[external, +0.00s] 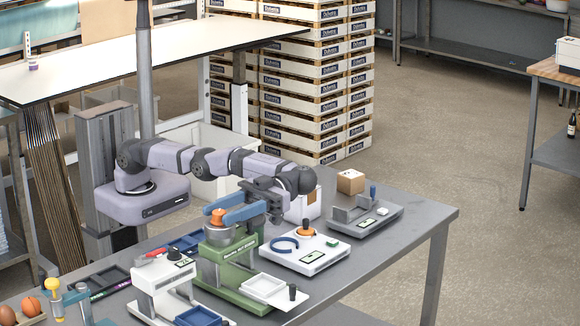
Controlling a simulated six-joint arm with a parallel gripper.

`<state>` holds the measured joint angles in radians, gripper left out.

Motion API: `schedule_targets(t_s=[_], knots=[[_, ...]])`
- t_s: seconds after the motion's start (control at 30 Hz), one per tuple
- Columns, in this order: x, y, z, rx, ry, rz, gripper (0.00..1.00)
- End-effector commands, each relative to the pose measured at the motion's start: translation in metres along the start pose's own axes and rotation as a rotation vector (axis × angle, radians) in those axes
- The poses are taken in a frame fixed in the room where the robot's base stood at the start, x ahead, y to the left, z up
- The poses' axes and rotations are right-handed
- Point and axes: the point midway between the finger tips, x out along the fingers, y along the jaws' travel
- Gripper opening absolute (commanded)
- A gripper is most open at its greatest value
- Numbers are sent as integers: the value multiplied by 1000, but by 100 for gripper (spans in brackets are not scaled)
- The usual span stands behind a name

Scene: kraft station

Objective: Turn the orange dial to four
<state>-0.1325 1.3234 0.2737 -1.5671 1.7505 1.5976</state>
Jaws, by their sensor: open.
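One is an orange piece with a dark top (306,229) at the back of a low white device (290,262). The other is a rounded orange piece (217,215) above a grey bowl on the green machine (240,270), beside a blue lever. No numbers are readable on either. My gripper (275,217) is open and points down between the two, left of the white device's orange piece. Its fingertips are small and partly hidden by the wrist.
The blue lever (238,213) stands close to my gripper. A blue ring (285,245) lies on the white device. A grey device (365,222) and a cardboard box (350,182) are to the right. Another white machine (160,285) stands front left. The table's right end is clear.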

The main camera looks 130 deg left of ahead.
Motion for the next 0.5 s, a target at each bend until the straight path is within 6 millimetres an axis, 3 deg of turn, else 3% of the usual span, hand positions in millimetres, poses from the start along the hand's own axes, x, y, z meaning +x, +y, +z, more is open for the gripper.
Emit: schedule_targets(t_s=[0.03, 0.5], knots=[[-3, 0, -7, 0, 0, -1, 43], [-19, 0, -3, 2, 0, -1, 43]])
